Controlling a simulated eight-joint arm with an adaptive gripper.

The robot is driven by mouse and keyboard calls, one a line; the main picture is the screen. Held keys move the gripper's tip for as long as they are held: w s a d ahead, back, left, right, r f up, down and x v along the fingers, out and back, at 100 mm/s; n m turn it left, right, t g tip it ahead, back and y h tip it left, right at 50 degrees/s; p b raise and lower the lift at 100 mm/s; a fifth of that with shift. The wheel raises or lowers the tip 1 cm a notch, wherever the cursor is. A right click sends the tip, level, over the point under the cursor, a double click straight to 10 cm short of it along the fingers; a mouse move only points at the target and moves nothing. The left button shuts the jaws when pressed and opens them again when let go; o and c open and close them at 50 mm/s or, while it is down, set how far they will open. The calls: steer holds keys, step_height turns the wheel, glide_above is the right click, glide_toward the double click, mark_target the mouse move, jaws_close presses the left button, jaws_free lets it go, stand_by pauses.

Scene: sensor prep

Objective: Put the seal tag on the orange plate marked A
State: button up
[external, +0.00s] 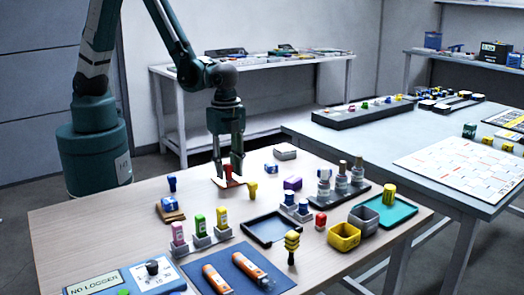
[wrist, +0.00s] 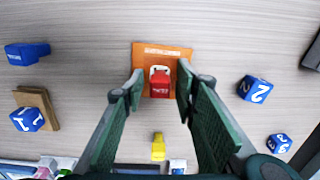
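An orange plate (wrist: 178,54) lies flat on the wooden table, with a line of lettering too small to read. A red piece with a pale part behind it (wrist: 160,88), probably the seal tag, is on or just above the plate; contact is unclear. My gripper (wrist: 160,86) points down over the plate, with one finger on each side of the red piece and a visible gap on both sides. It is open. In the external view, my gripper (external: 231,178) is low over the table and the red piece (external: 228,171) shows between its fingers.
A blue cube (wrist: 28,119) sits on a brown block at left, near a blue stamp-like piece (wrist: 25,53). A yellow piece (wrist: 158,147) stands nearby. A dark tray (external: 271,229) and yellow bin (external: 344,237) are nearer the front.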

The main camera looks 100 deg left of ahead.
mark_target(228, 164)
step_height(228, 164, up, 12)
steer(key=p, duration=0.2)
steer(key=shift+p, duration=0.4)
steer(key=shift+r, duration=0.1)
stand_by(0.6)
steer(key=s+a+r+n+t, duration=0.2)
steer(key=s+a+r, duration=0.1)
steer(key=a+r, duration=0.25)
steer(key=s+a+r+n+t, duration=0.1)
steer(key=s+a+r+n, duration=0.1)
steer(key=s+a+r, duration=0.35)
steer(key=s+a+r+n+t, duration=0.4)
steer(key=s+r, duration=0.4)
steer(key=s, duration=0.2)
steer(key=shift+s+a+r+n, duration=0.25)
steer(key=shift+a+n, duration=0.25)
steer(key=shift+a, duration=0.85)
